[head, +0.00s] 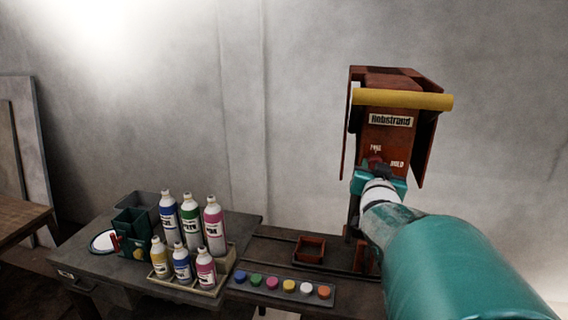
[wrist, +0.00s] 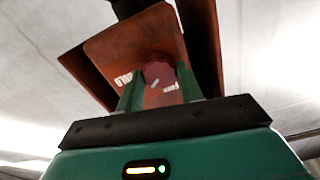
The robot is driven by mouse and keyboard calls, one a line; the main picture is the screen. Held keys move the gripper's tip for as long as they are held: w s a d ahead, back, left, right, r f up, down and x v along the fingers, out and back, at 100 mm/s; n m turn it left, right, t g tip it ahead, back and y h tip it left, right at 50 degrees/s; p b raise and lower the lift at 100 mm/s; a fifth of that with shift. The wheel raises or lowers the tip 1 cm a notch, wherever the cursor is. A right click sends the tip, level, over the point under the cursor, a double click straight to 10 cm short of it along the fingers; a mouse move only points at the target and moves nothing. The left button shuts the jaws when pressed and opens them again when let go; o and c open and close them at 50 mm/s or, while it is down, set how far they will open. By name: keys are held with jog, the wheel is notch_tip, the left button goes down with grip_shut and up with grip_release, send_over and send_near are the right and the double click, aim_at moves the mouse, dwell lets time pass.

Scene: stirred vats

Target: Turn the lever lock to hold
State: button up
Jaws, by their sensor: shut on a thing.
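The lever lock is a dark red knob (head: 375,161) on the front of a rust-red machine head (head: 388,138) labelled "Hobstrand". One printed label stands above the knob, too small to read surely; "HOLD" stands to its right. In the wrist view the knob (wrist: 159,72) appears upside down with a pale mark on its face, between the two labels. My gripper (wrist: 160,88) is shut on the knob, one green finger on each side. In the head view my gripper (head: 377,172) hides the knob's lower part.
A yellow bar (head: 402,100) crosses the machine head above the knob, and side panels flank it. Below, a bench holds a strip of coloured caps (head: 281,285), a small red-brown tray (head: 310,250) and a bottle rack (head: 190,282). The wall behind is bare.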

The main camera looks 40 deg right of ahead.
jog(key=shift+r+m, duration=0.1)
jog(key=shift+m, duration=3.5)
jog(key=shift+d, duration=0.1)
jog(key=o, duration=1)
jog(key=shift+s+a, duration=0.1)
jog(key=shift+a, duration=0.1)
